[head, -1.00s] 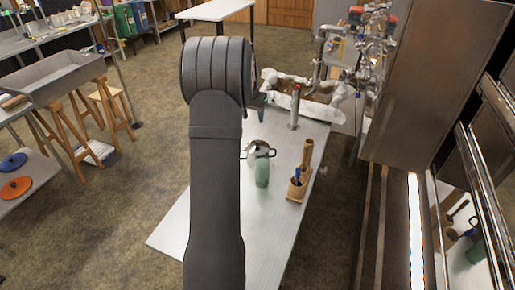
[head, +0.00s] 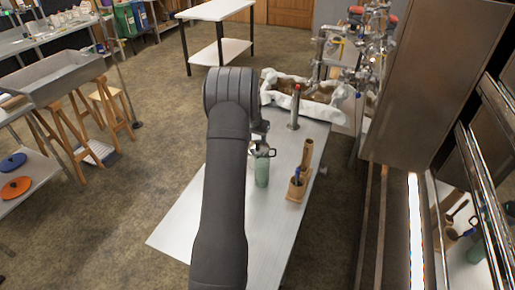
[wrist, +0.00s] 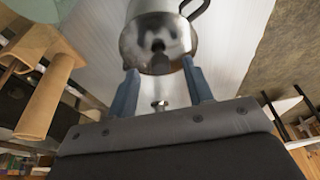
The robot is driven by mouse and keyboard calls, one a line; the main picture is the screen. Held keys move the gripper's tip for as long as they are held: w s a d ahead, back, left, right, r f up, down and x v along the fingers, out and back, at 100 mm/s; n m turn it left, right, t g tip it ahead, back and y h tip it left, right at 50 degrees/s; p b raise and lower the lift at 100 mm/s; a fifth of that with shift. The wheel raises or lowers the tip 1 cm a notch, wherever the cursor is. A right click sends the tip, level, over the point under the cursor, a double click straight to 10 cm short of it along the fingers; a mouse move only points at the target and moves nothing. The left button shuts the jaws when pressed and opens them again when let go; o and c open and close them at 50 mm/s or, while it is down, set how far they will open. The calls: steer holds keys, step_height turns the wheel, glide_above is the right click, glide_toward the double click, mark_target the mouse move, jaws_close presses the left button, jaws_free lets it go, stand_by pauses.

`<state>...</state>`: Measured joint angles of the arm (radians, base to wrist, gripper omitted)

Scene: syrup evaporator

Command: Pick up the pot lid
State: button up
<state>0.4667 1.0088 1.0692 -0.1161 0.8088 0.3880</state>
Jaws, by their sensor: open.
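The metal pot (head: 265,151) stands on the light table (head: 190,226) in the head view, partly hidden by my arm. In the wrist view the shiny pot (wrist: 150,8) is at the top, with a dark looped handle (wrist: 196,8). Its rounded metal lid (wrist: 158,50) faces the camera just beyond my fingertips. My gripper (wrist: 158,84) is open and empty, its two blue fingers apart and pointing at the lid. A small metal knob-like piece shows between the fingers; I cannot tell whether it is part of the lid.
A green bottle (head: 262,173) stands close in front of the pot. A wooden holder (head: 296,188) and a brown wooden cylinder (head: 307,152) stand to its right. A metal cylinder with a red top (head: 294,108) is behind. The table's front left is clear.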

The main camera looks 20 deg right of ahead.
steer(key=shift+x, duration=1.15)
jaws_close()
steer(key=shift+r, duration=0.1)
